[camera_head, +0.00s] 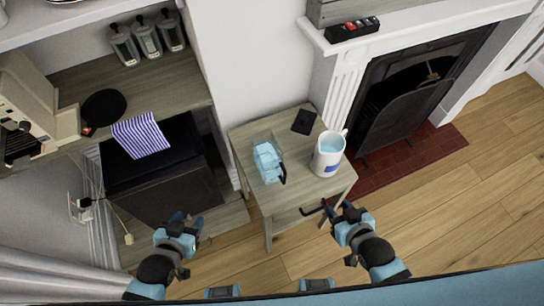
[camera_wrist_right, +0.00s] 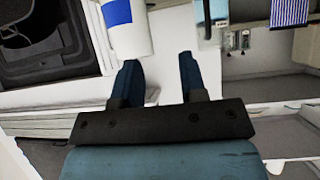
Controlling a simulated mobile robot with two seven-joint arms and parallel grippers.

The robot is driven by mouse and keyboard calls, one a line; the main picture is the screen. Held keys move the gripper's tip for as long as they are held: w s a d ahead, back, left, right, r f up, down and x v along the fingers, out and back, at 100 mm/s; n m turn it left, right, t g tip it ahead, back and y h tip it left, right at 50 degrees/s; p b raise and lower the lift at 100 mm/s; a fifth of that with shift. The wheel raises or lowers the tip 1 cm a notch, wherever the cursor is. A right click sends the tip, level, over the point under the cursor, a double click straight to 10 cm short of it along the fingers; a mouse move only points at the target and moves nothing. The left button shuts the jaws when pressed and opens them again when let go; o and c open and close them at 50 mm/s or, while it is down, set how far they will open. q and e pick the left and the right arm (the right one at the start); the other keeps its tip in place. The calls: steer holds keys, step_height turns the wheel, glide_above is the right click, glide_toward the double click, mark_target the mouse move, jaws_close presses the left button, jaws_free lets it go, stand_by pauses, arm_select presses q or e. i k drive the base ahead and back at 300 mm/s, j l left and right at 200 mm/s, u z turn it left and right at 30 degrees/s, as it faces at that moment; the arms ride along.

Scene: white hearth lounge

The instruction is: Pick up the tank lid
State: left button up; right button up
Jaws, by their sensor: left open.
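A small dark flat rectangular piece (camera_head: 304,121), which looks like the tank lid, lies on the small wooden table (camera_head: 245,137) near its back edge. A clear, light-blue tank (camera_head: 267,162) with a dark handle stands on the table's left part. A white jug (camera_head: 328,154) of bluish liquid stands at the right; it also shows in the right wrist view (camera_wrist_right: 127,30). My left gripper (camera_head: 186,220) is open and empty, left of the table. My right gripper (camera_head: 345,211) is open at the table's front right, its fingers apart with nothing between them (camera_wrist_right: 160,78).
A dark cabinet (camera_head: 160,185) with a striped cloth (camera_head: 140,135) stands left of the table. A fireplace (camera_head: 410,95) is at the right. The floor (camera_head: 440,215) at right is clear.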

mark_target(305, 120)
steer(key=l+u, duration=0.25)
steer(key=l, duration=0.2)
steer(key=k+l+u, duration=0.25)
steer(key=l, duration=0.15)
steer(key=l+u, duration=0.25)
steer(key=l, duration=0.2)
